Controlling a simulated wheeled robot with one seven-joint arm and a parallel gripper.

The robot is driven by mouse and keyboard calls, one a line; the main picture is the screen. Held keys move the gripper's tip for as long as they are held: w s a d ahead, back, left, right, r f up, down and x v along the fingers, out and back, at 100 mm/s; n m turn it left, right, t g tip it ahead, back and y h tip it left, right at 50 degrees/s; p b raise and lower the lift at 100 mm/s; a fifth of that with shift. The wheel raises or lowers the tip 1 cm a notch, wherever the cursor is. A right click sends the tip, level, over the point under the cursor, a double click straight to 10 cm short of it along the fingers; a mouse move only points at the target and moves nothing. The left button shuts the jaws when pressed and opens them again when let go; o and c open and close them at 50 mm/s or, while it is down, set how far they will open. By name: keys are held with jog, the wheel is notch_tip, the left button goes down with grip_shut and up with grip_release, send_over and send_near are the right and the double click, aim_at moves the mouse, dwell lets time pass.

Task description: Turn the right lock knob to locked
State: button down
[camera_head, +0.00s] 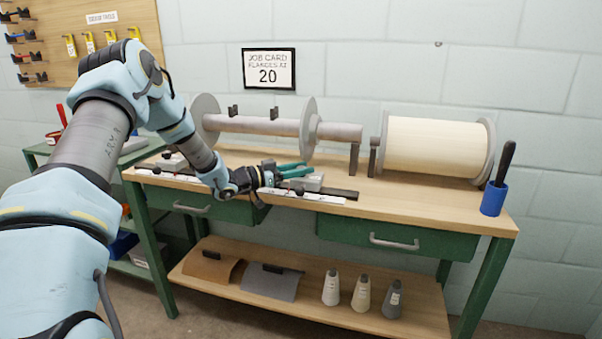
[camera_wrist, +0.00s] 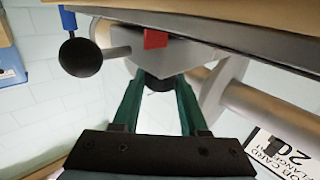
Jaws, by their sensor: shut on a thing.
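The right grey slider block (camera_head: 308,183) sits on the dark rail at the front of the workbench. My gripper (camera_head: 297,170) reaches it from the left, its green fingers at the block's top. In the wrist view, which is upside down, the fingers (camera_wrist: 158,88) are closed around a black knob (camera_wrist: 158,82) against the block (camera_wrist: 170,55). I take this for the right lock knob; its turned position cannot be told. A second black ball knob (camera_wrist: 80,57) on a shaft and a red tab (camera_wrist: 155,39) show beside the block.
The white scale strip (camera_head: 333,198) lies along the rail. A left block (camera_head: 172,161) sits farther left. Behind are a grey roller (camera_head: 255,126) with flanges (camera_head: 309,127) and a cream spool (camera_head: 432,148). A blue cup (camera_head: 493,199) stands at the right end. The job card (camera_head: 268,69) reads 20.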

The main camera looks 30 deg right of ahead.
jog(key=shift+r+m+g, duration=0.1)
jog(key=shift+m+g, duration=0.2)
jog(key=shift+g, duration=0.2)
jog(key=shift+c, duration=2.2)
grip_release()
jog(key=a+b, duration=0.1)
jog(key=a, duration=0.9)
jog(key=shift+w+a+b, duration=0.25)
jog(key=shift+a+b, duration=0.1)
